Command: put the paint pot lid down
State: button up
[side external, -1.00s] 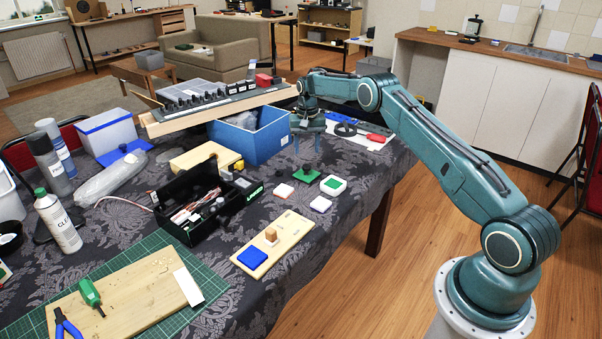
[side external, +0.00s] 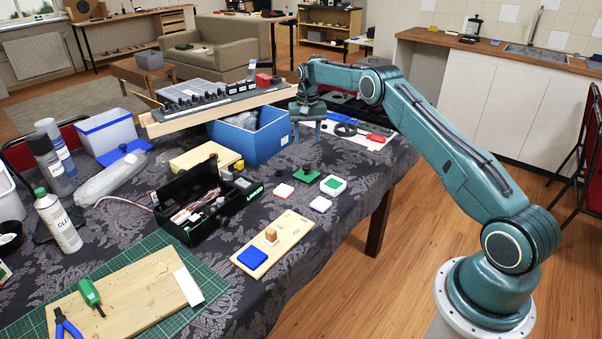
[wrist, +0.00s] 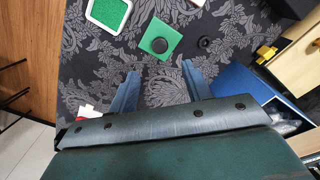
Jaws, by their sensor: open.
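A green square lid with a round black knob (side external: 308,174) lies on the dark patterned tablecloth; I take it for the paint pot lid. It also shows in the wrist view (wrist: 159,46), just beyond the fingertips. Beside it stands a white square pot with a green inside (side external: 333,185), which also shows in the wrist view (wrist: 108,13). My gripper (side external: 308,138) is open and empty, raised above the table and behind the lid in the side view. Its two fingers (wrist: 160,68) are spread apart in the wrist view, clear of the lid.
A small black round piece (side external: 281,171) lies near the lid. White square pieces (side external: 320,204) lie in front. A blue bin (side external: 266,140) stands left of my gripper, and a black toolbox (side external: 192,208) is further left. A mat with tools (side external: 358,133) lies to the right.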

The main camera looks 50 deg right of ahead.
jog(key=s+a+r+n+t, duration=0.1)
jog(key=s+a+r, duration=0.1)
jog(key=a+r, duration=0.35)
jog(key=s+a+r+n, duration=0.1)
jog(key=a+r, duration=0.1)
jog(key=r, duration=0.7)
jog(key=s+a+r+n+t, duration=0.2)
jog(key=s+a+r, duration=0.7)
jog(key=s+r, duration=0.2)
jog(key=s+a+r+n+t, duration=0.1)
jog(key=s+a, duration=0.2)
jog(key=s, duration=0.4)
jog(key=s+a+r+n, duration=0.2)
jog(key=s+a, duration=0.2)
jog(key=s, duration=0.3)
jog(key=s+a+f+n, duration=0.1)
jog(key=s+f, duration=0.2)
jog(key=s, duration=0.4)
jog(key=s+a+f+n+t, duration=0.1)
jog(key=s+a+f, duration=0.1)
jog(key=s, duration=0.5)
jog(key=shift+a+f+t, duration=0.25)
jog(key=shift+f+t, duration=0.05)
jog(key=shift+f, duration=0.25)
